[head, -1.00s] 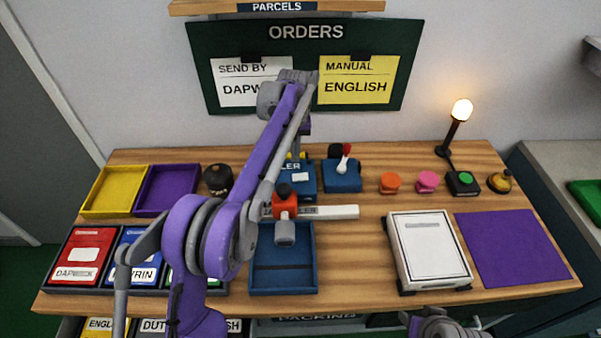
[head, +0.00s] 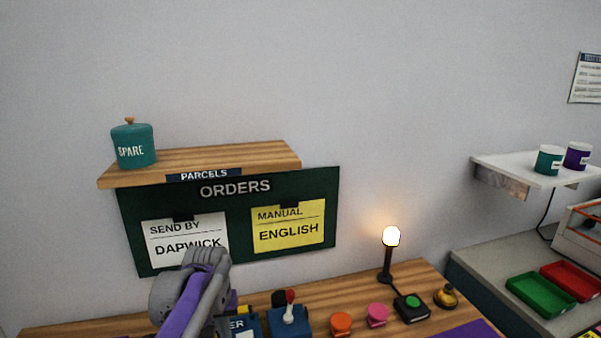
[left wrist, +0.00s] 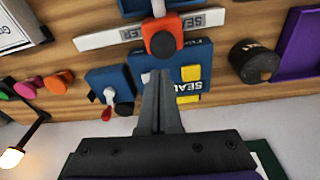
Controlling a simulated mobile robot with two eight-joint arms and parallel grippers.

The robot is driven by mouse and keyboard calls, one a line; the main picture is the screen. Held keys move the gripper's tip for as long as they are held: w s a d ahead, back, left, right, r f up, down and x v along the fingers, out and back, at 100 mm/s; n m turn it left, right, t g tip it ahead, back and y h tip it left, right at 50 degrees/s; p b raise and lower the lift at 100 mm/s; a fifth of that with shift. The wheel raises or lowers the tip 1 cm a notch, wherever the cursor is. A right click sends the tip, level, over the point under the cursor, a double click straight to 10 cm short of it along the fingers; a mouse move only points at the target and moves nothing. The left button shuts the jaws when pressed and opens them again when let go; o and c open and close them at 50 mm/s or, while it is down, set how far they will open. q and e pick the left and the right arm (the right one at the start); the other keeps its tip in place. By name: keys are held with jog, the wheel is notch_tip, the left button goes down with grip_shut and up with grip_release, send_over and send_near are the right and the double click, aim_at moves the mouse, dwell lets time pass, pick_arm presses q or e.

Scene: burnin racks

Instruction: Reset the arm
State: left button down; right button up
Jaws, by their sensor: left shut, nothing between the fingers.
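My left arm rises from the bottom edge of the head view, in front of the lower part of the orders board (head: 130,240). My left gripper (left wrist: 159,78) shows in the left wrist view with its two grey fingers shut together and nothing between them. The fingertips overlap the blue sealer box (left wrist: 143,74) in that view; I cannot tell how far above it they are. An orange block with a black knob (left wrist: 162,42) on a white sealer bar lies just beyond the tips. My right gripper is out of view.
A shelf marked PARCELS (head: 220,158) holds a teal SPARE jar (head: 133,146). A lit lamp (head: 391,238), orange button (head: 341,322), pink button (head: 377,314) and green button box (head: 411,306) stand along the bench. A dark round pot (left wrist: 254,62) is right of the sealer in the wrist view.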

pick_arm(q)
jog(key=s+f+m+t, duration=0.1)
jog(key=s+f, duration=0.3)
jog(key=s, duration=0.9)
jog(key=s+f+m+t, duration=0.1)
jog(key=s+f, duration=0.3)
jog(key=s, duration=0.8)
jog(key=shift+s+a+f+t+p, duration=0.15)
jog(key=shift+s+f+t+p, duration=0.2)
jog(key=shift+t, duration=0.45)
jog(key=shift+r, duration=0.1)
